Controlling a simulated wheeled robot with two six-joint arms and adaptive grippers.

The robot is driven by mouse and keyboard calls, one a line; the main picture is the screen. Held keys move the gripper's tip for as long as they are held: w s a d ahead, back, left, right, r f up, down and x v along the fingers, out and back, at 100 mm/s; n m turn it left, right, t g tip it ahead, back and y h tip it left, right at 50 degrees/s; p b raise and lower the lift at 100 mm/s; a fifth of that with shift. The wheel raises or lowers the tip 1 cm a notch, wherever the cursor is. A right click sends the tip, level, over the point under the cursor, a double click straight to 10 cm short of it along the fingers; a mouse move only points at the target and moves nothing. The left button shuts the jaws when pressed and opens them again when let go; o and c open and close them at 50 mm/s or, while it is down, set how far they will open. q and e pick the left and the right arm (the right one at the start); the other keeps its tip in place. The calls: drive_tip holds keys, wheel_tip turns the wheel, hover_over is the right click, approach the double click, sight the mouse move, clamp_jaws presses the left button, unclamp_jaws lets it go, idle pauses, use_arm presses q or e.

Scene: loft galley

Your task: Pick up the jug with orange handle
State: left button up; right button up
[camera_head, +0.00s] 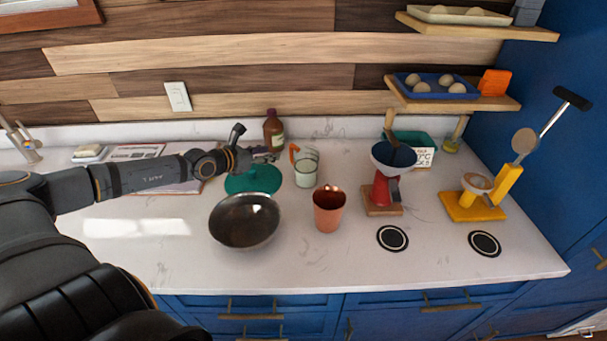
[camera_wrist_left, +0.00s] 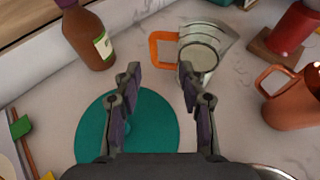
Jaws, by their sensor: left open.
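The jug with orange handle (camera_head: 306,170) stands upright on the white counter, clear-walled, with its handle on its left side. In the left wrist view the jug (camera_wrist_left: 204,48) is just ahead of the fingers, its orange handle pointing left. My left gripper (camera_head: 266,154) is to the left of the jug, above a teal round piece. In the left wrist view its two fingers (camera_wrist_left: 160,75) are spread apart with nothing between them, and the handle lies beyond the tips. My right gripper is out of view.
A brown bottle (camera_head: 273,131) stands behind my left gripper. A teal disc (camera_head: 254,180), a dark bowl (camera_head: 244,222) and a copper mug (camera_head: 329,209) are near the jug. A red stand with a funnel (camera_head: 384,188) is to the right. Front counter is mostly clear.

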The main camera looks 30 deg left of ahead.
use_arm(q)
drive_tip(key=f+b, duration=0.1)
drive_tip(key=w+f+b, duration=0.1)
drive_tip(key=b, duration=0.1)
drive_tip(key=w+f+b, duration=0.1)
drive_tip(key=f+b, duration=0.1)
drive_tip(key=shift+w+a, duration=0.15)
drive_tip(key=shift+a, duration=0.15)
drive_tip(key=shift+w+a+b, duration=0.15)
drive_tip(key=shift+w+b, duration=0.15)
drive_tip(key=shift+w, duration=0.55)
drive_tip(key=shift+w+f, duration=0.25)
drive_tip(key=shift+w, duration=0.25)
drive_tip(key=shift+w+d, duration=0.1)
drive_tip(key=shift+d, duration=0.3)
drive_tip(key=x, duration=0.4)
drive_tip(key=shift+w+a+f+p, duration=0.1)
drive_tip(key=shift+f+p, duration=0.1)
drive_tip(key=shift+p, duration=0.2)
drive_tip(key=shift+w+f, duration=0.3)
drive_tip(key=shift+w, duration=0.15)
drive_tip(key=shift+s, duration=0.1)
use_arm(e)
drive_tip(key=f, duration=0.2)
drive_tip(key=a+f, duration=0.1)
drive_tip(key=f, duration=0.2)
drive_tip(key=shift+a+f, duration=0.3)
